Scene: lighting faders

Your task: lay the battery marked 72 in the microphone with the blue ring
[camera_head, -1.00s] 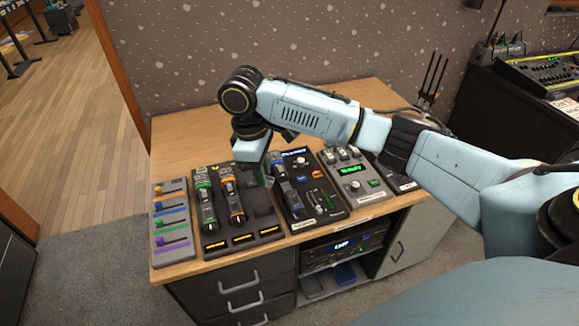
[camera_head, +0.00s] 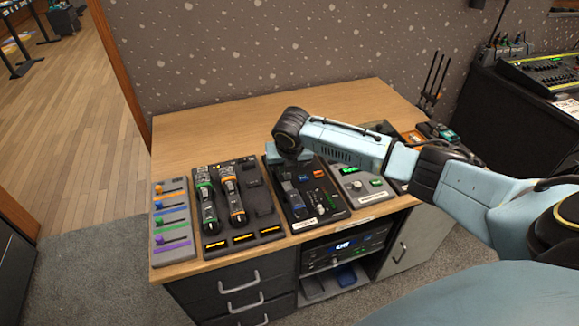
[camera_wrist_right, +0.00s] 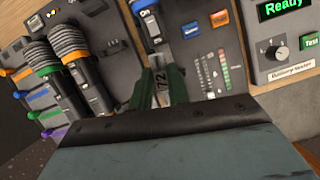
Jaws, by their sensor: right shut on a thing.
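My right gripper (camera_wrist_right: 161,84) is shut on the battery marked 72 (camera_wrist_right: 162,88), a small dark piece between its green fingers. In the head view the right gripper (camera_head: 291,157) is above the black panel, its fingers mostly hidden by my wrist. The microphone with the blue ring (camera_wrist_right: 150,22) lies on that panel, partly visible just beyond the fingertips; in the head view its lower part (camera_head: 293,200) shows below the gripper. I cannot tell whether the battery touches the microphone. My left gripper is not in view.
Left of the panel, microphones with a green ring (camera_head: 206,200) and an orange ring (camera_head: 232,195) lie on a dark dock (camera_head: 262,222). A fader board (camera_head: 172,222) is further left. A grey tester (camera_head: 362,188) with a green screen stands right. The desk behind (camera_head: 200,135) is clear.

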